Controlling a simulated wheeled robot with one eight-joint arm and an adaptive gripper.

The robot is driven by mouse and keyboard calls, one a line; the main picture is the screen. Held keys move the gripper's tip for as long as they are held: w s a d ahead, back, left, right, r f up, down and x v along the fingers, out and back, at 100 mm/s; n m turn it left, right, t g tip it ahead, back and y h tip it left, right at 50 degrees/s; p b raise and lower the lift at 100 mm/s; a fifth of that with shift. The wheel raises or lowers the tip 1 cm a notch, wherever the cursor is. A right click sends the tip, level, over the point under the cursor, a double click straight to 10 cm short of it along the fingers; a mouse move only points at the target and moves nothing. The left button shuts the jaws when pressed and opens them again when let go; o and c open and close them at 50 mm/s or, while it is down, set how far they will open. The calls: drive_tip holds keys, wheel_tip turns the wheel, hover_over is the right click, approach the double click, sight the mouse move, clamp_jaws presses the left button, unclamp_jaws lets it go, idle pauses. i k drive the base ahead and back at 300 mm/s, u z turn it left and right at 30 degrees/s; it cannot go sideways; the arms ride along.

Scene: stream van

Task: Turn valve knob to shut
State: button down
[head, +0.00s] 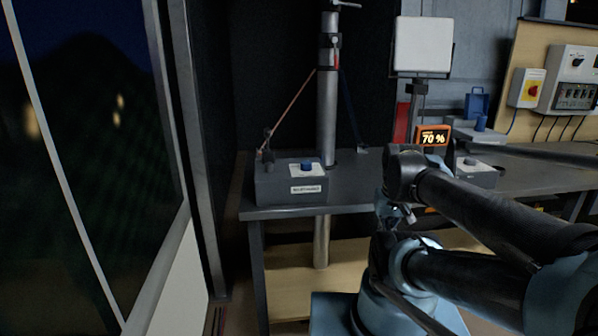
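A blue knob (307,164) sits on the sloped top of a grey box (276,188) on the dark bench, left of my arm. A pale plate surrounds the knob, and a white label (306,189) on the box's front is too small to read surely. I cannot tell from a readable label which knob is the valve. My arm's links fill the lower right. I cannot make out my gripper's fingers.
A metal mast (327,110) rises behind the left box. An orange display (433,138) reads 70 %. A white lamp panel (423,44) stands above it. Bare bench top (350,190) lies right of the left box.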

sight(305, 166)
drive_tip(key=u, duration=0.65)
drive_tip(key=k, duration=1.4)
drive_tip(key=z, duration=0.75)
drive_tip(key=i, duration=1)
drive_tip(key=u, duration=0.05)
